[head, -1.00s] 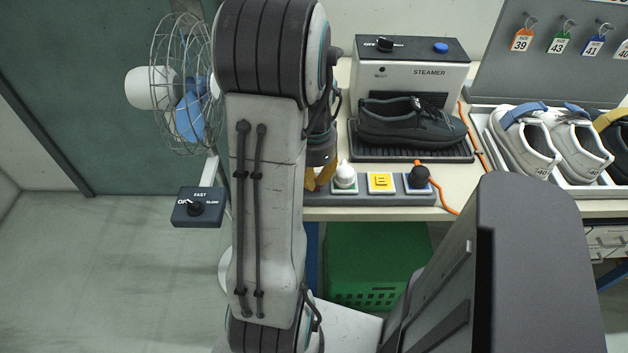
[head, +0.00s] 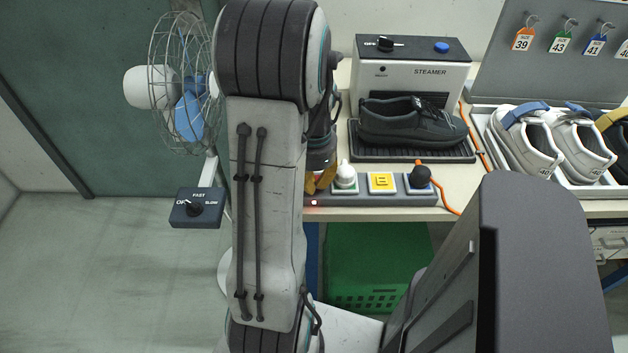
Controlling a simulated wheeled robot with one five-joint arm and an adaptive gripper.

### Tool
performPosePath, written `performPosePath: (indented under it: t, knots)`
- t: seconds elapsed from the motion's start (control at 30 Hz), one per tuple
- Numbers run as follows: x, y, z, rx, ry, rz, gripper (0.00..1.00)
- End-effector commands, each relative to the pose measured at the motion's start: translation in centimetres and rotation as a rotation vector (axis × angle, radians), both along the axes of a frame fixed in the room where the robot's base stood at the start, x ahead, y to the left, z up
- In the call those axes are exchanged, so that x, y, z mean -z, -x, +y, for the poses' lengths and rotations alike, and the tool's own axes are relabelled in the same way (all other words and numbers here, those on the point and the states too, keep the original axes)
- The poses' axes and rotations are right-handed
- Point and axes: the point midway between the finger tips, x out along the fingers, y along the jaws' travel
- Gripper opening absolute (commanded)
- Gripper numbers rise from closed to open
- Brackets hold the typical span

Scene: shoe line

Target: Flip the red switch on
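A grey power strip (head: 400,200) lies along the front edge of the bench. It carries a white plug (head: 345,175), a yellow socket (head: 382,182) and a black plug (head: 420,177) with an orange cord. A small red light (head: 313,203) glows near the strip's visible left end. The red switch itself is not seen; the strip's left part is hidden behind my arm. My gripper (head: 318,181) is at the strip's left part, just left of the white plug. Only a bit of its orange-yellow finger shows, so its opening is hidden.
A steamer (head: 415,80) with a dark shoe (head: 412,122) on its tray stands behind the strip. White shoes (head: 527,140) sit in a tray at right. A fan (head: 180,85) and its dial box (head: 197,207) are at left. A green crate (head: 375,270) is below.

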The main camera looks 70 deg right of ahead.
Motion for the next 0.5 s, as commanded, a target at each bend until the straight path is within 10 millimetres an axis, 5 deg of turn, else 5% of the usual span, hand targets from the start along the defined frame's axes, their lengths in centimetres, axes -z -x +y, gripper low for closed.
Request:
performPosePath:
  t: [0.5]
  knots:
    - [-0.8,0.0,0.0,0.000,-0.001,0.000,0.00]
